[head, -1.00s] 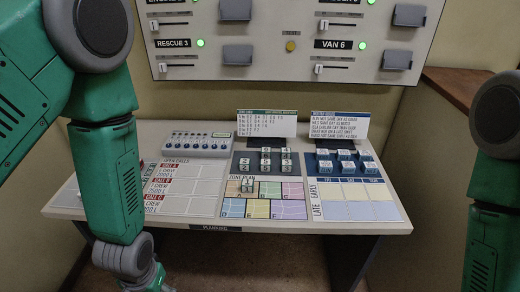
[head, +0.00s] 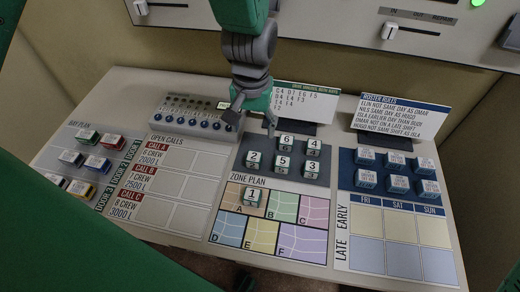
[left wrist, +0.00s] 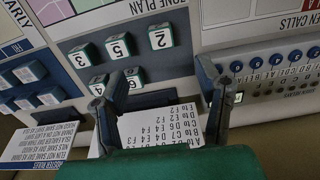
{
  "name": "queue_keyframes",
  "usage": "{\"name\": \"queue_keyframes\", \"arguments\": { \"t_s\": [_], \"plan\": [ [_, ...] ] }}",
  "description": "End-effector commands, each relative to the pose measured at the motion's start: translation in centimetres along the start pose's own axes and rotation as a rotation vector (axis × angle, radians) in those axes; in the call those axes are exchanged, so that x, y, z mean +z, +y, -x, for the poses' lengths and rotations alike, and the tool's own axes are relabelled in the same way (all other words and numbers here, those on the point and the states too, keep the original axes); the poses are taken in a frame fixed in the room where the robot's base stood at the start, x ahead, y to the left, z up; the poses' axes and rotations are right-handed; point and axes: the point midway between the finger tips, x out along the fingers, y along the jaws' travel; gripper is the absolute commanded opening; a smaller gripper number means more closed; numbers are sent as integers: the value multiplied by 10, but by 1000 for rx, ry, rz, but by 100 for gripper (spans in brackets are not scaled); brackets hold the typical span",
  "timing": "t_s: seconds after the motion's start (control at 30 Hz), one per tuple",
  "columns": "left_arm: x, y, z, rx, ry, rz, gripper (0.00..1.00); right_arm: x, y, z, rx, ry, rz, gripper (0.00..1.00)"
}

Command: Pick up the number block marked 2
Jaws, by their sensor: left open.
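The number block marked 2 (head: 253,159) sits on the dark pad (head: 304,178) above the zone plan, at the pad's left side. In the left wrist view the 2 block (left wrist: 160,37) shows upside down, beyond the fingertips. My left gripper (head: 253,122) hangs above the back edge of the pad, open and empty, a little behind the block and apart from it. Its two fingers also show in the left wrist view (left wrist: 155,95). Blocks 6 (head: 286,143), 4 (head: 313,146), 5 (head: 284,164) and 3 (head: 312,168) stand on the same pad. My right gripper is not in view.
Block 1 (head: 252,196) stands on zone A of the zone plan (head: 262,234). A panel with round blue buttons (head: 196,117) lies left of the gripper. A printed code card (head: 306,103) stands close behind the pad. Blue roster blocks (head: 397,183) are at the right.

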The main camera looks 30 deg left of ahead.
Motion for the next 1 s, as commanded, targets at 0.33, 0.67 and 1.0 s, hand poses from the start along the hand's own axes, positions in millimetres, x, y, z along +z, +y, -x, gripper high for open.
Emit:
{"name": "queue_keyframes", "arguments": {
  "t_s": [0.33,0.67,1.0],
  "plan": [
    [-2,-2,-66,1,-6,0,59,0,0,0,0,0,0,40],
    [0,-1,-95,0,-7,1,59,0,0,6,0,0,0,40],
    [-2,-1,-125,0,-1,0,59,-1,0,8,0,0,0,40]
  ]
}}
